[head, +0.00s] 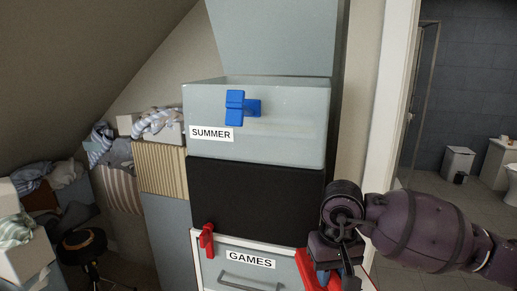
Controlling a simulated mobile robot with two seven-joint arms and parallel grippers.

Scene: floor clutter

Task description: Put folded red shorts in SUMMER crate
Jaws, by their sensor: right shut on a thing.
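The SUMMER crate (285,137) is a pale grey, glossy box with a white label and a blue handle-like piece (236,107) on its front. It stands in the middle of the head view, above a black panel. I see its top rim but hardly any of its inside. My right gripper (335,277) is low, right of the middle, below and to the right of that crate. It is shut on a red thing (305,268), which looks like the folded red shorts, partly hidden by the gripper and cut off by the lower edge. My left gripper is out of view.
A GAMES drawer (240,276) with a red piece (207,240) sits below the black panel. Boxes with piled clothes (160,122) and a dark stool (82,245) stand at left under the sloped ceiling. A door frame (392,100) and bathroom are at right.

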